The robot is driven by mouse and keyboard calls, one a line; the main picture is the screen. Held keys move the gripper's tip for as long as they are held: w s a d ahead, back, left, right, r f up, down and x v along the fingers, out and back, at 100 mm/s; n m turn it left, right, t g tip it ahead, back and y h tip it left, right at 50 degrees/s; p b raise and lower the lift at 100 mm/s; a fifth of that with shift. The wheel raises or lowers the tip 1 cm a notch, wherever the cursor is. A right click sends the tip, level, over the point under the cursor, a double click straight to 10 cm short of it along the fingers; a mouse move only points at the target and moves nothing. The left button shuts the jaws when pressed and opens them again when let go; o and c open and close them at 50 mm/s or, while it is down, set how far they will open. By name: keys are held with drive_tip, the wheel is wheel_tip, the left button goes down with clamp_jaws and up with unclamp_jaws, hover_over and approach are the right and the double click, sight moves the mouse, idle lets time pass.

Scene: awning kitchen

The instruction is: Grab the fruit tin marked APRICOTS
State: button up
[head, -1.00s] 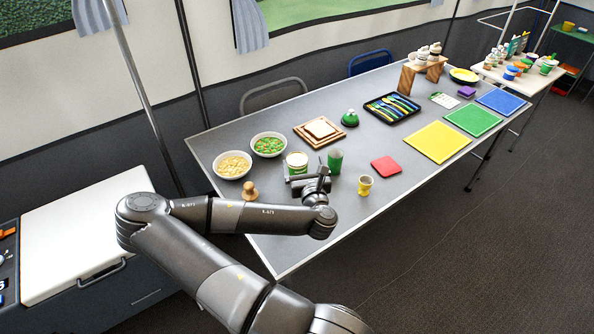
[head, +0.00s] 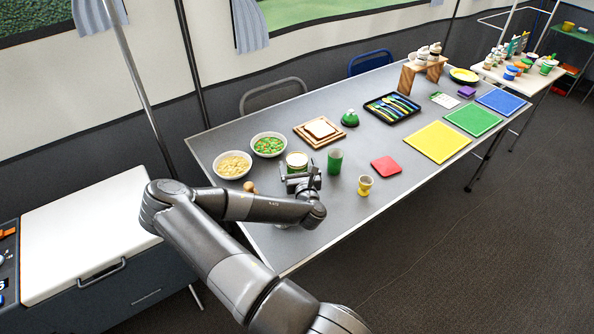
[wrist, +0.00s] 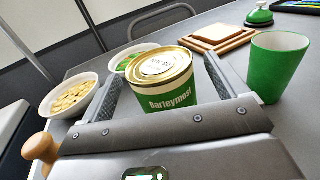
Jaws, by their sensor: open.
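A tin (head: 297,160) with a gold rim and a green and white label stands upright on the grey table. In the wrist view the tin (wrist: 168,104) reads "Barleymost"; its lid text is too small to read. I see no tin legibly marked APRICOTS. My gripper (head: 302,177) is open at the near side of the tin. In the wrist view the fingers of my gripper (wrist: 163,75) lie left and right of the tin, with a gap on the right. I cannot tell contact on the left. The tin's lower part is hidden by the gripper.
A green cup (head: 335,161) stands close right of the tin. Bowls of pale food (head: 233,165) and green-orange food (head: 269,145) stand to the left. A wooden knob-like object (wrist: 40,148) is near my gripper's left side. A yellow cup (head: 365,186) and red square (head: 386,166) lie farther right.

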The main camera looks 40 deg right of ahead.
drive_tip(key=shift+x, duration=1.15)
drive_tip(key=c, duration=1.3)
drive_tip(key=shift+c, duration=0.5)
drive_tip(key=shift+r, duration=0.15)
